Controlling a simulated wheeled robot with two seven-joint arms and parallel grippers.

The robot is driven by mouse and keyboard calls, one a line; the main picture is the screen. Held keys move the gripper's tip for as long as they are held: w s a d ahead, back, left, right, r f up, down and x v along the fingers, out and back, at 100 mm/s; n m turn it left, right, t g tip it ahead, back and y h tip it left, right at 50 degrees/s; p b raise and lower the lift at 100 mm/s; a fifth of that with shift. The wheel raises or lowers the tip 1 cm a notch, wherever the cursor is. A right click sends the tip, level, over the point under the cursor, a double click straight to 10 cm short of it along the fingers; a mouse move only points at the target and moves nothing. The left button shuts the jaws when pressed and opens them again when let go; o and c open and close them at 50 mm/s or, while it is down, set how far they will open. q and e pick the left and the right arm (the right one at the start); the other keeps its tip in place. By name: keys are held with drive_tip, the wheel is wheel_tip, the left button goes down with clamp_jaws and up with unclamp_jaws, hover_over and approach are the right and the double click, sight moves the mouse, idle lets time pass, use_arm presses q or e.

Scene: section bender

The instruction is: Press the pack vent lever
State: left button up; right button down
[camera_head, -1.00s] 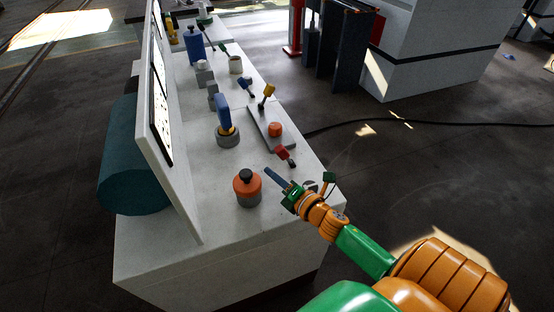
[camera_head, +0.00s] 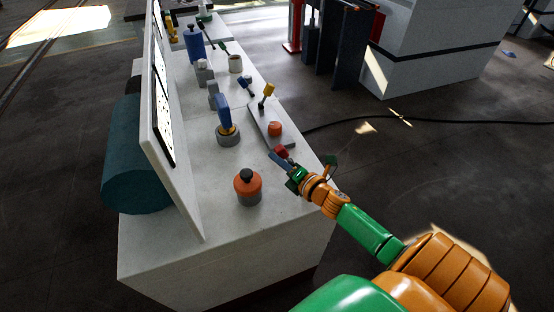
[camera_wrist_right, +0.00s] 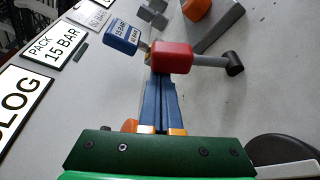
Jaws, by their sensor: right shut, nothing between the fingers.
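A lever with a red block handle (camera_head: 282,152) sits at the bench's right edge; no label on it naming it the pack vent lever is readable. In the right wrist view the red handle (camera_wrist_right: 171,57) has a grey rod ending in a dark knob. My right gripper (camera_head: 275,157) is shut and empty. Its blue fingers (camera_wrist_right: 157,78) reach up to the red handle's near side and overlap it in the picture; I cannot tell whether they touch. My left gripper is not in view.
An orange-topped grey canister (camera_head: 247,188) stands left of the gripper. A blue handle on a round base (camera_head: 224,112) and a plate with an orange knob (camera_head: 274,129) stand farther back. A blue block marked 15 BAR (camera_wrist_right: 122,36) lies close left of the red handle in the wrist view.

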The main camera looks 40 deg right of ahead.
sight(285, 151)
drive_tip(key=shift+d+r+m, duration=0.2)
drive_tip(key=shift+m, duration=0.1)
drive_tip(key=shift+s+d+r+m+t, duration=0.1)
drive_tip(key=shift+d+m+t, duration=0.1)
drive_tip(key=shift+m+t, duration=0.1)
drive_tip(key=m, duration=0.1)
drive_tip(key=d+b, duration=0.1)
drive_tip(key=d+m, duration=0.1)
drive_tip(key=shift+s+r+m+t+y+b, duration=0.25)
drive_tip(key=shift+r+m+t+y+b, duration=0.05)
drive_tip(key=shift+r+t+b, duration=0.1)
drive_tip(key=d+m, duration=0.1)
drive_tip(key=d+m+t+b, duration=0.1)
drive_tip(key=shift+s+r+m, duration=0.2)
drive_tip(key=shift+s+m, duration=0.05)
drive_tip(key=shift+m, duration=0.05)
drive_tip(key=shift+s+d+m+t+h+b, duration=0.2)
drive_tip(key=shift+d+m+t+b, duration=0.15)
drive_tip(key=shift+d+m+b, duration=0.6)
drive_tip(key=shift+s+d+m+t+h+b, duration=0.2)
drive_tip(key=shift+d+m+t+b, duration=0.2)
drive_tip(key=shift+m, duration=0.95)
drive_tip(key=shift+r, duration=0.1)
